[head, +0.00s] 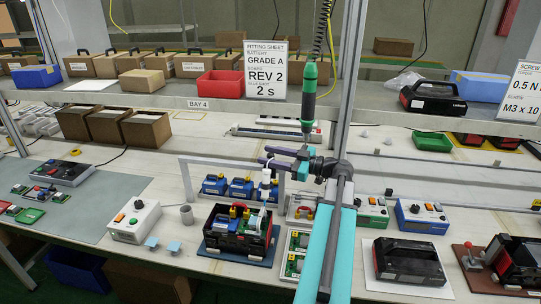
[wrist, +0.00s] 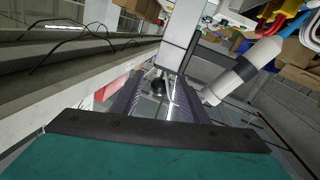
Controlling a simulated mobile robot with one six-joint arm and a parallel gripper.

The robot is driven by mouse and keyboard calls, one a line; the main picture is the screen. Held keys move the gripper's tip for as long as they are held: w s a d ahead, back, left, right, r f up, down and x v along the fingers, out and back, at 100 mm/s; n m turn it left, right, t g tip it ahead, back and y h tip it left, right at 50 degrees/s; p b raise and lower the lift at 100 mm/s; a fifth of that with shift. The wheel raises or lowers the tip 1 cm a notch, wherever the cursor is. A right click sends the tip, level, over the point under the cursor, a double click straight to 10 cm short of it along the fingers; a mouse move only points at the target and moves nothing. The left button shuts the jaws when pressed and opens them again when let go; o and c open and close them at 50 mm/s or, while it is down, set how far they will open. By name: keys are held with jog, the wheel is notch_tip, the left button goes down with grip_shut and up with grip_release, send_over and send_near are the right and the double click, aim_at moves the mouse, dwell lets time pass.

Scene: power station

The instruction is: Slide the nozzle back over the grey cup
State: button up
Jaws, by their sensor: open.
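The grey cup (head: 186,215) stands on the bench to the left of the open black and red unit (head: 238,232). A white upright piece that looks like the nozzle (head: 266,180) hangs at the white frame's right part, above that unit. My gripper (head: 265,156) is open, its purple fingers pointing left at the top of this piece.
The white frame (head: 226,161) spans the bench over several blue parts (head: 240,187). A white control box (head: 134,222) stands left of the cup. A green screwdriver (head: 309,92) hangs above my wrist. A shelf upright (head: 349,80) stands close to my arm.

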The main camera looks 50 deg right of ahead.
grip_shut()
jog(key=shift+w+f+b, duration=0.1)
jog(key=shift+w+b, duration=0.05)
jog(key=shift+b, duration=0.3)
